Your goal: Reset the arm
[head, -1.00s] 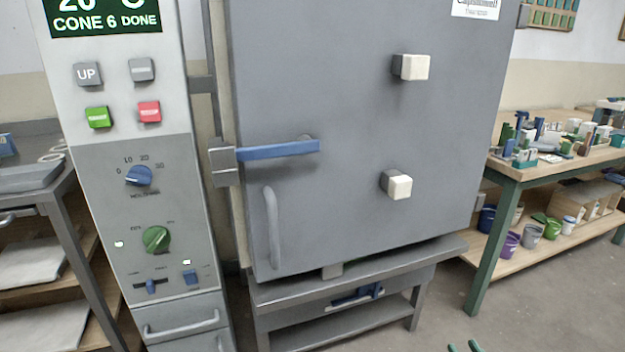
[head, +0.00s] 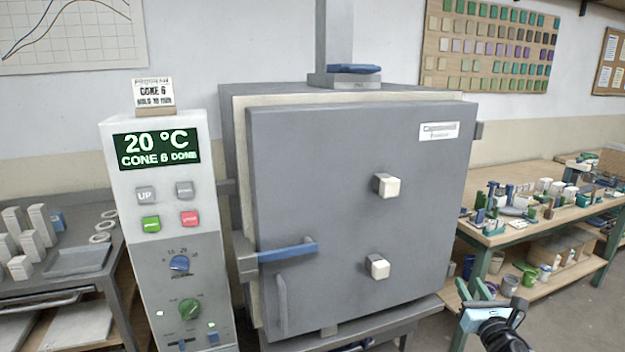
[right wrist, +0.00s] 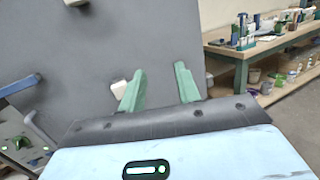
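My right gripper (head: 475,288) is at the bottom right of the head view, in front of the workbench and to the right of the grey kiln door (head: 330,190). Its two green fingers are spread apart with nothing between them; they also show in the right wrist view (right wrist: 159,85), pointing towards the kiln door and bench. My left gripper is in no view. The kiln door carries a blue latch handle (head: 288,252) and two pale knobs; a cream edge shows along its left side.
A control panel (head: 165,215) reading 20 °C, CONE 6 DONE stands left of the kiln. A wooden bench (head: 540,225) with small tools is at right, with buckets on its lower shelf. A metal cart (head: 75,262) stands at far left. Floor is clear at lower right.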

